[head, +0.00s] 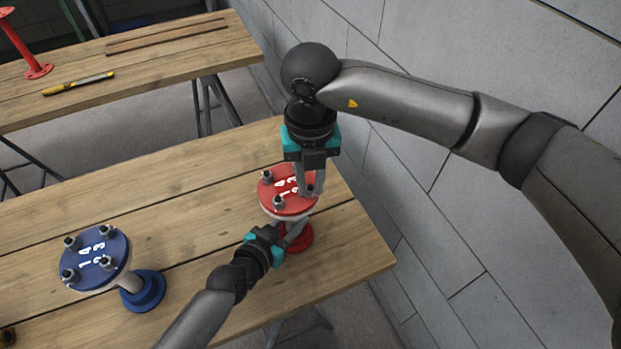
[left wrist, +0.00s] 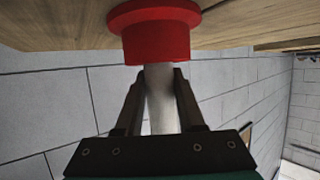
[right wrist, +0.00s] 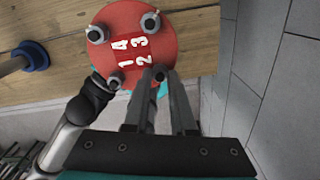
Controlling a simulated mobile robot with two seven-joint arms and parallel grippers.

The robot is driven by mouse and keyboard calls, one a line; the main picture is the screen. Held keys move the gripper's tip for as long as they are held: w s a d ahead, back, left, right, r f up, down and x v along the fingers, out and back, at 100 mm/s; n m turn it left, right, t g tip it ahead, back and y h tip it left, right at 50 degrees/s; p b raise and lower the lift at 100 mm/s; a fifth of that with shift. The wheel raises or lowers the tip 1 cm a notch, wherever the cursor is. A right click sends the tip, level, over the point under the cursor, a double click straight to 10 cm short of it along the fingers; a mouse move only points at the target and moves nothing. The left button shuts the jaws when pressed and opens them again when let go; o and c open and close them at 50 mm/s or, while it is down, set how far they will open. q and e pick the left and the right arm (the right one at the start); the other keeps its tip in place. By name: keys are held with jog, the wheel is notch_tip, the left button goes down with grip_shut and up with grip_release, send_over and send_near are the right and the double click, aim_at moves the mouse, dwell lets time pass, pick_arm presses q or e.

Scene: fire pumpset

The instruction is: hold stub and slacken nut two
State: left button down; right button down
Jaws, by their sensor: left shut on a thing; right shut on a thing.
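The red stub's round flange (head: 280,186) faces up, with white numbers 1 to 4 and a bolt with a nut by each. Its pale pipe (left wrist: 160,100) runs to a red foot (head: 300,238) on the table. My left gripper (head: 298,232) is shut on that pipe below the flange, one finger on each side in the left wrist view. My right gripper (head: 311,190) points down at the flange, shut on nut two, beside the number 2 in the right wrist view (right wrist: 161,74). Its fingers partly hide the nut.
A blue stub (head: 92,258) with similar nuts stands at left on the same wooden table (head: 190,195). A second table (head: 150,62) behind holds a yellow-and-black tool (head: 78,84) and a red stand (head: 38,70). A grey block wall (head: 440,200) is close at right.

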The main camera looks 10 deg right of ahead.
jog(key=shift+n, duration=0.3)
jog(key=n, duration=0.2)
jog(key=shift+n, duration=0.4)
jog(key=n, duration=0.4)
jog(key=shift+n, duration=0.3)
jog(key=n, duration=0.3)
jog(key=shift+w+n, duration=0.1)
jog(key=shift+n, duration=0.2)
jog(key=n, duration=0.3)
jog(key=shift+n, duration=0.3)
jog(key=n, duration=1.2)
pick_arm(q)
jog(key=shift+f, duration=0.1)
